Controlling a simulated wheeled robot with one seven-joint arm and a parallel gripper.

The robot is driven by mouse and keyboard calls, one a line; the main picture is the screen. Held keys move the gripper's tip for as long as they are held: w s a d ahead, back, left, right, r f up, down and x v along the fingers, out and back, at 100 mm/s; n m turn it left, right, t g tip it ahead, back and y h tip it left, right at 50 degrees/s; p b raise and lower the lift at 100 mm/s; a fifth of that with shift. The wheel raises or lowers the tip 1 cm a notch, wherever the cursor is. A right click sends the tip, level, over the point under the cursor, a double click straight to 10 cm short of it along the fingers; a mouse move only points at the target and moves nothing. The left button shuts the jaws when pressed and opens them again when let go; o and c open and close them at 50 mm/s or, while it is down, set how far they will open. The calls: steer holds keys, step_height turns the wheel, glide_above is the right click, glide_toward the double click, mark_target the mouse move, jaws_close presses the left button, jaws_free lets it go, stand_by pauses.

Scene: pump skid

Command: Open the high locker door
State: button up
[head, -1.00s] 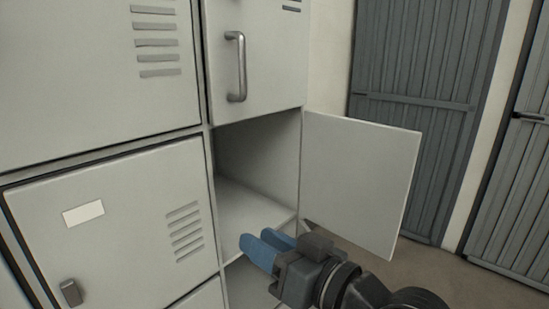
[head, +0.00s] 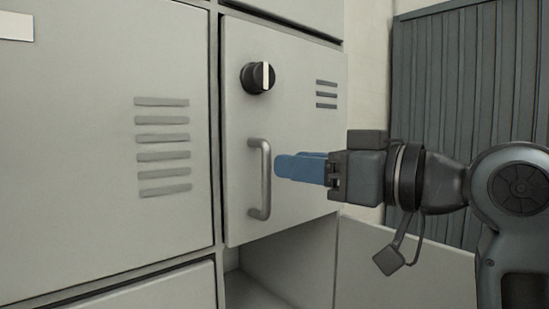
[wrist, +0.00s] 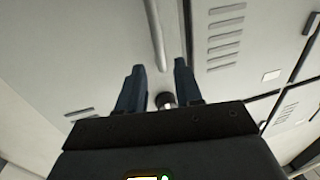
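The high locker door (head: 300,130) is a light grey panel with a dark round knob (head: 258,77) bearing a pale strip, a vertical metal bar handle (head: 265,180) and vent slots. It looks shut or nearly so. My gripper (head: 278,167), with blue fingers, points left at the handle, its tips just right of the bar and apparently short of it. In the wrist view my gripper (wrist: 159,66) is open and empty, and the handle (wrist: 155,35) lines up with the gap between the fingertips. The knob (wrist: 165,100) shows between the fingers.
Below the high door is an open compartment (head: 285,270), its own door (head: 400,260) swung out to the right under my arm. A wide vented locker door (head: 90,170) stands left. A dark ribbed metal door (head: 460,100) is behind my arm.

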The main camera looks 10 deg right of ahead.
mark_target(269, 162)
steer(key=p+x, duration=0.1)
steer(key=x, duration=0.5)
steer(key=shift+w+a+f, duration=0.1)
steer(key=shift+w+a, duration=0.05)
steer(key=shift+a, duration=0.05)
steer(key=shift+c, duration=0.5)
jaws_close()
